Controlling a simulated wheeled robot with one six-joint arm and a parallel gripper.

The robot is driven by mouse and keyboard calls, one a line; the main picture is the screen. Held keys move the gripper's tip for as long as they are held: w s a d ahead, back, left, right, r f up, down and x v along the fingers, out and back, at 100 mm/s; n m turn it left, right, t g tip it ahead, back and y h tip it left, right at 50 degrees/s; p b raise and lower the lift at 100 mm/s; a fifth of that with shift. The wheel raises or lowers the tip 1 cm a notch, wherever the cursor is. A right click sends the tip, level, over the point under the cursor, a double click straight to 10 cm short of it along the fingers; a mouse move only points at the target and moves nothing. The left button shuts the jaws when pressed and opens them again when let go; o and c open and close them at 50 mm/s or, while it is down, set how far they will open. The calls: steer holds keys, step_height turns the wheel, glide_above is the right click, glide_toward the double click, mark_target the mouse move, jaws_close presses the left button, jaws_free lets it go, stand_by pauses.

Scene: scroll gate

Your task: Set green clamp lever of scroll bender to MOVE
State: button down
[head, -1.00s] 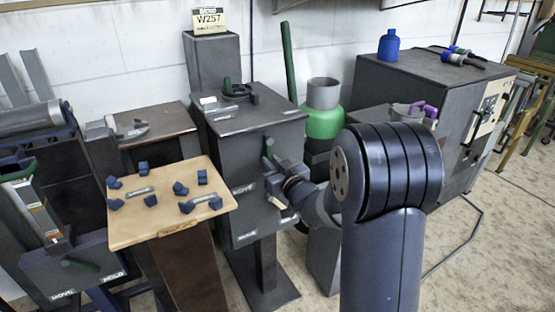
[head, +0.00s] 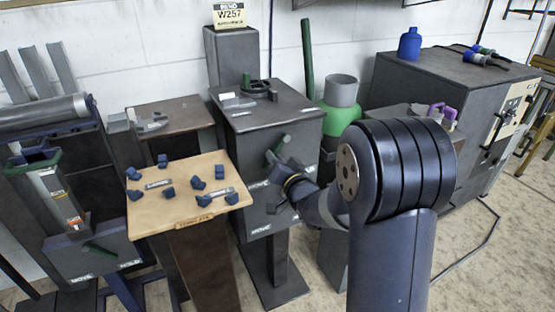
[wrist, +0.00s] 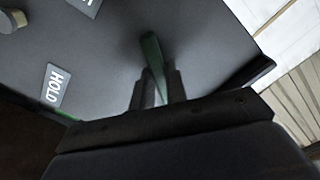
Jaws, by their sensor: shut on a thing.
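The green clamp lever (head: 282,143) is on the front face of the dark grey cabinet (head: 240,150) in the middle. It leans up and to the right in the head view. My gripper (head: 273,164) is at that face, its fingers partly hidden by my wrist. In the wrist view the green lever (wrist: 152,52) stands between the two fingers of my gripper (wrist: 155,88), which are shut on it. A HOLD label (wrist: 55,84) lies left of the lever there. A second label (wrist: 86,4) is cut off at the top edge.
A wooden board (head: 150,222) with blue pieces stands left of the cabinet. Further left, a machine has another green lever (head: 98,248) between MOVE and HOLD labels.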

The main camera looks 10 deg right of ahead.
stand_by(0.4)
steer(key=c, duration=1.4)
jaws_free()
steer(key=shift+s, duration=0.1)
steer(key=p+v, duration=0.1)
steer(key=v, duration=0.9)
steer(key=shift+s, duration=0.35)
steer(key=b+x, duration=0.1)
steer(key=x, duration=1)
steer(key=shift+d, duration=0.15)
